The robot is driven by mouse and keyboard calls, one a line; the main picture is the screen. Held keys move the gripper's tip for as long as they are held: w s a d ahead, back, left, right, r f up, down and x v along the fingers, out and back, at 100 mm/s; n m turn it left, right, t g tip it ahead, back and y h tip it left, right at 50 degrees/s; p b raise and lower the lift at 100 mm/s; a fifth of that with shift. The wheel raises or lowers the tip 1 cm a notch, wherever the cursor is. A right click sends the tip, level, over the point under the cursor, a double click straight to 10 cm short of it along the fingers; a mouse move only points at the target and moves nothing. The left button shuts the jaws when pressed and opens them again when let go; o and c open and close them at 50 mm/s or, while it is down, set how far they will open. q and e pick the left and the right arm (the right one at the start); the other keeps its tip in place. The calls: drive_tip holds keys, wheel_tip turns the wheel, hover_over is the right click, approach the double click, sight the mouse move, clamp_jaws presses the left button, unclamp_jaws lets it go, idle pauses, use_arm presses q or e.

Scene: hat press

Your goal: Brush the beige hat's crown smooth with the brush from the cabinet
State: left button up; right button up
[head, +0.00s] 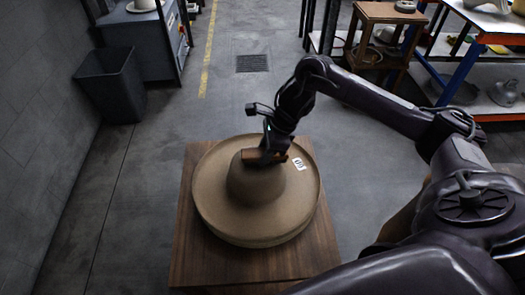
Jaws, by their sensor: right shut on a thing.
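The beige hat (252,190) lies crown up on a wooden stand (200,262), with a wide round brim and a domed crown. A small white label with dark marks (299,164) shows on the brim, right of the crown. My right gripper (268,156) is over the top of the crown and is shut on the brush (252,156), a small brown block. The brush looks to be at the crown's upper edge; I cannot tell whether it touches. The gripper's fingers are small and dark here. My left gripper is not in view.
A dark bin (110,84) stands by the left wall next to a grey cabinet (146,40). A small wooden table (384,38) and a shelf rack (490,100) with metal pieces stand at the upper right. The floor behind the stand is clear.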

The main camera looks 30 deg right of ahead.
sight(249, 153)
drive_tip(key=shift+w+a+f+b, duration=0.1)
drive_tip(key=shift+w+a, duration=0.2)
drive_tip(key=shift+a, duration=0.35)
drive_tip(key=shift+w+a+r+b, duration=0.15)
drive_tip(key=shift+w+a, duration=0.15)
drive_tip(key=shift+a, duration=0.4)
drive_tip(key=shift+w+a+f+b, duration=0.15)
drive_tip(key=shift+w+a, duration=0.15)
drive_tip(key=shift+a, duration=0.35)
drive_tip(key=shift+s+d+b, duration=0.2)
drive_tip(key=shift+s+d, duration=0.1)
drive_tip(key=shift+d, duration=0.4)
drive_tip(key=shift+s+d+b, duration=0.15)
drive_tip(key=shift+s+d, duration=0.2)
drive_tip(key=shift+d, duration=0.3)
drive_tip(key=shift+s+d+b, duration=0.2)
drive_tip(key=shift+s+d, duration=0.1)
drive_tip(key=shift+d, duration=0.4)
drive_tip(key=shift+w+a, duration=0.3)
drive_tip(key=shift+a, duration=0.4)
drive_tip(key=shift+w+a, duration=0.35)
drive_tip(key=shift+a, duration=0.3)
drive_tip(key=shift+w+a, duration=0.3)
drive_tip(key=shift+a, duration=0.4)
